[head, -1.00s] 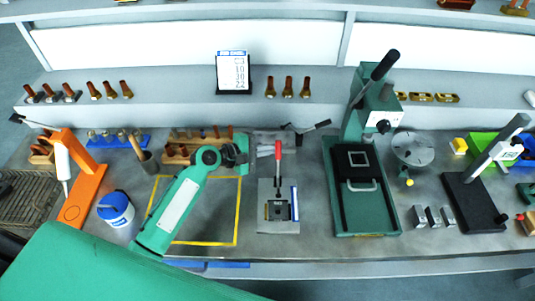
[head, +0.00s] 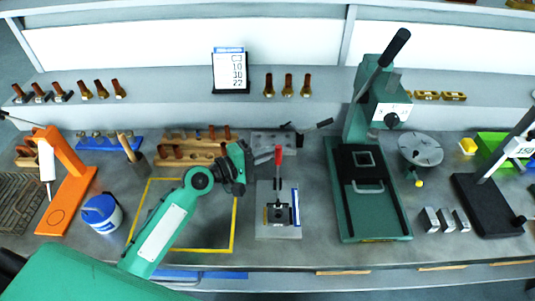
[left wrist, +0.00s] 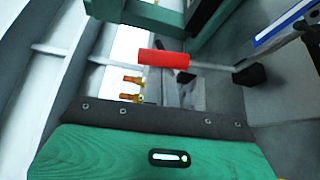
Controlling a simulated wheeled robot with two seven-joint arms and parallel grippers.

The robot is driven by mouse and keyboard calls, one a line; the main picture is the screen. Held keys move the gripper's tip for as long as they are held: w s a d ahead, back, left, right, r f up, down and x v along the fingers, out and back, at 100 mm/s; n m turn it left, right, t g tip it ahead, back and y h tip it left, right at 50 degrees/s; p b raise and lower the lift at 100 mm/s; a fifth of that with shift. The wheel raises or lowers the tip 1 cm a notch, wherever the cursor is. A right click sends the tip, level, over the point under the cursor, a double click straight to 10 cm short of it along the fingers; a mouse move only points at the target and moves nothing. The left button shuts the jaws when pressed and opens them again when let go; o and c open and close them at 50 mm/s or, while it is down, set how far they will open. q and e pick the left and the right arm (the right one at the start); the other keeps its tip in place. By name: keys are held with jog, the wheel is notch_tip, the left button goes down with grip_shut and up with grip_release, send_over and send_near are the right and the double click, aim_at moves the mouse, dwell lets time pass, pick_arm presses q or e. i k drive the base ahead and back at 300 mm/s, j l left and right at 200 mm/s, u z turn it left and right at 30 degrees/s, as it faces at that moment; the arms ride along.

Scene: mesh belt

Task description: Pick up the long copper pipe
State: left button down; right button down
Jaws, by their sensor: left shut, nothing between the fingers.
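Several short copper-coloured pipe pieces (head: 212,132) stand in a wooden rack (head: 193,158) at the back left of the bench in the head view. I cannot tell which of them is the long one. My left gripper (head: 239,160) is just right of this rack, shut and empty, with its own links hiding part of the rack's right end. It appears apart from the pipes. In the left wrist view a red lever grip (left wrist: 164,57) and two brass-and-copper fittings (left wrist: 133,90) show beyond my green wrist housing. My right gripper is in neither view.
A toggle clamp fixture (head: 279,225) with a red lever stands right of my gripper. A green press (head: 375,200) is further right. A yellow-outlined area (head: 235,228) lies under my arm. Copper fittings (head: 288,84) stand on the back shelf (head: 180,90).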

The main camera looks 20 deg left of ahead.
aim_at(223, 145)
jog(key=k+j, duration=0.3)
jog(key=j, duration=0.15)
jog(key=k+j, duration=0.3)
jog(key=j, duration=0.15)
